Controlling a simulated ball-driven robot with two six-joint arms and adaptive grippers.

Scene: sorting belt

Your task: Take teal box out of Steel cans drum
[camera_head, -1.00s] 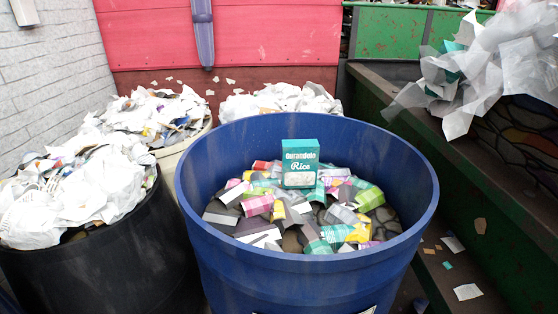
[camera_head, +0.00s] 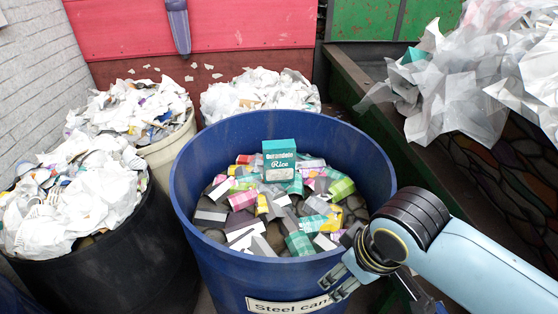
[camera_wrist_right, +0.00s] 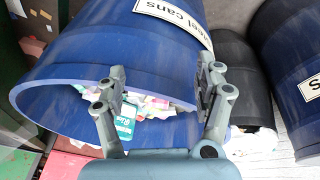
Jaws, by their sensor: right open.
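The teal box (camera_head: 279,160), a rice carton, stands upright on the pile of smaller boxes and cartons inside the blue Steel cans drum (camera_head: 188,215). It also shows in the right wrist view, as a small teal patch (camera_wrist_right: 125,120) inside the drum, beside the left finger. My right gripper (camera_head: 335,285) is open and empty at the front right of the drum, outside it and lower than the teal box. In the right wrist view its two fingers (camera_wrist_right: 165,78) stand wide apart with the drum's rim behind them. My left gripper is not in view.
A black drum (camera_head: 150,255) and a cream drum (camera_head: 185,135), both full of crumpled paper, stand left of the blue drum. Another paper pile (camera_head: 260,92) is behind it. Crumpled paper (camera_head: 470,80) rises above the dark green belt side (camera_head: 345,75) at right.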

